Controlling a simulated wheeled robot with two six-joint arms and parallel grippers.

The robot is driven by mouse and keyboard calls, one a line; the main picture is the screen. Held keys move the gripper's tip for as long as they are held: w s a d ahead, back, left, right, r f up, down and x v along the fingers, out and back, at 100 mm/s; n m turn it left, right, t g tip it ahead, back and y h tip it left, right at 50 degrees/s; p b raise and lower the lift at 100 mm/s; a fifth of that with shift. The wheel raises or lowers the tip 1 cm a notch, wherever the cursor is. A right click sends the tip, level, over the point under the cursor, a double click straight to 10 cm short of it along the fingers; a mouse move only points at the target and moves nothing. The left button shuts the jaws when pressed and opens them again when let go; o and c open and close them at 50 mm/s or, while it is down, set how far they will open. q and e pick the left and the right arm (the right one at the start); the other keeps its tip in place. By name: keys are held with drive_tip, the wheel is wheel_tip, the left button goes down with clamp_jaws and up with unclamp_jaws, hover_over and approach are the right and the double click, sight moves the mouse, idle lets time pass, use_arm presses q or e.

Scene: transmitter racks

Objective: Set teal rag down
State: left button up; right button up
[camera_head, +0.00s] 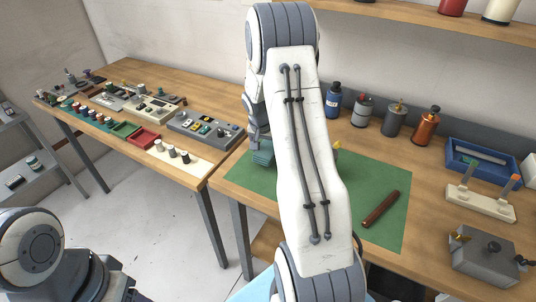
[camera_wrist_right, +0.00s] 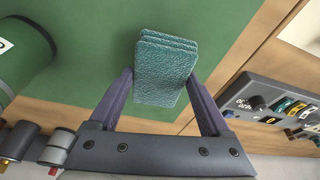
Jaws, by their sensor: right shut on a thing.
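The teal rag (camera_wrist_right: 165,68) is a folded, layered textured block between the two purple fingers of my right gripper (camera_wrist_right: 162,98), which is shut on it. In the head view the rag (camera_head: 263,154) shows at the left part of the green mat (camera_head: 375,178), just below the right gripper (camera_head: 257,141). My right arm hides part of the mat. I cannot tell whether the rag touches the mat. My left gripper is not in view; only part of the left arm shows at the lower left.
A dark red-brown rod (camera_head: 381,208) lies on the mat's right side. Several bottles, including an orange one (camera_head: 426,126), stand along the back. A blue tray (camera_head: 480,160) and a grey box (camera_head: 484,256) are at right. A grey control panel (camera_head: 205,130) sits on the left bench.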

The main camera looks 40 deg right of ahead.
wheel_tip(320, 180, down, 3)
drive_tip(key=shift+r, duration=0.15)
drive_tip(key=o, duration=1.1)
drive_tip(key=shift+o, duration=0.2)
drive_tip(key=shift+r, duration=0.1)
drive_tip(key=b+v, duration=0.1)
drive_tip(key=v, duration=1.1)
drive_tip(key=shift+a, duration=0.1)
